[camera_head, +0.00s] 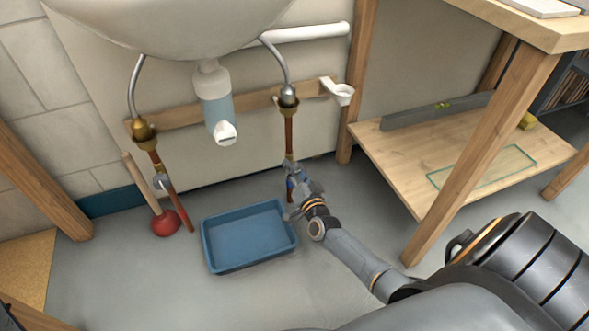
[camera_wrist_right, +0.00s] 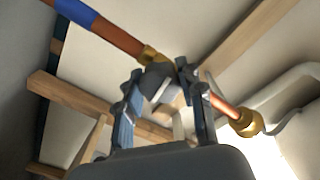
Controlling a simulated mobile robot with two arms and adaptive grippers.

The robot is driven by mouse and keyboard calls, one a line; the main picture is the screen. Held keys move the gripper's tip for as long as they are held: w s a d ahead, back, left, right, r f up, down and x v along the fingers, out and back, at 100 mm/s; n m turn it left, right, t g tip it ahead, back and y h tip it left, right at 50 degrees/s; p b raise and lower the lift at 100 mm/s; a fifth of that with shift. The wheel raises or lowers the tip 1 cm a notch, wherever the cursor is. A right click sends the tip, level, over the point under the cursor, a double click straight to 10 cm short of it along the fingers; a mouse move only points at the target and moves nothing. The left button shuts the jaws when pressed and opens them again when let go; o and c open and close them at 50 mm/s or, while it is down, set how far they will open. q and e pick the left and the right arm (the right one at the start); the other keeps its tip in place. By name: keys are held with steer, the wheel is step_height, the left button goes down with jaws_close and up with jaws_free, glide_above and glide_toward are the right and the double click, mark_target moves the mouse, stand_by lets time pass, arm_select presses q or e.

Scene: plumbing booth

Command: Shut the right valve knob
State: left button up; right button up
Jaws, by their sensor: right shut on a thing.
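The right copper pipe (camera_head: 289,130) runs down the wall under the sink, and my right gripper (camera_head: 292,176) is at its lower part. The gripper covers most of the right valve in the head view. In the right wrist view, my right gripper (camera_wrist_right: 160,76) has one finger on each side of the grey valve knob (camera_wrist_right: 158,82) and is shut on it. The copper pipe (camera_wrist_right: 117,38) with a blue band passes just beyond the fingertips. The knob's exact angle is hard to tell. My left gripper is not in view.
A blue tray (camera_head: 250,265) lies on the floor left of my right gripper. A red plunger (camera_head: 165,223) stands near the left pipe (camera_head: 170,180). A wooden table leg (camera_head: 480,155) and low shelf (camera_head: 400,150) stand to the right of my arm.

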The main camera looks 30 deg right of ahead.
steer(key=shift+m, duration=0.6)
steer(key=o, duration=1.2)
steer(key=shift+s, duration=0.1)
steer(key=shift+s+a, duration=0.1)
steer(key=shift+s, duration=0.2)
steer(key=v, duration=1.1)
steer(key=shift+a, duration=0.1)
